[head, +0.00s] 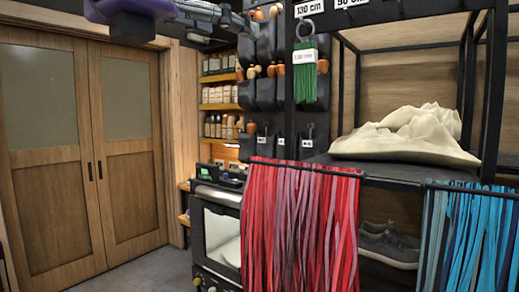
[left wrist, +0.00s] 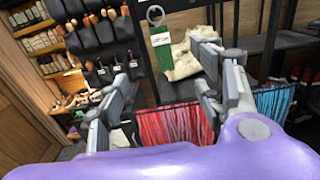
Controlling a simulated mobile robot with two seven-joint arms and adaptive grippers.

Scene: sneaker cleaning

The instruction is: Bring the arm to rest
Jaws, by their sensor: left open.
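My left gripper (left wrist: 165,98) shows in the left wrist view with its grey fingers spread wide apart and nothing between them. Its purple body fills the bottom of that view. In the head view, part of my purple left arm and grey gripper (head: 200,12) shows at the top edge, raised high and partly cut off. It is apart from the shelves and hanging laces in both views. My right gripper is in neither view.
Red laces (head: 290,220) and blue laces (head: 475,240) hang on rails at the front. Green laces (head: 305,82) hang from a ring. Dark sneakers (head: 388,245) sit on the lower shelf, below a cream cloth-like heap (head: 410,140). Wooden doors (head: 85,150) stand left, with clear floor before them.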

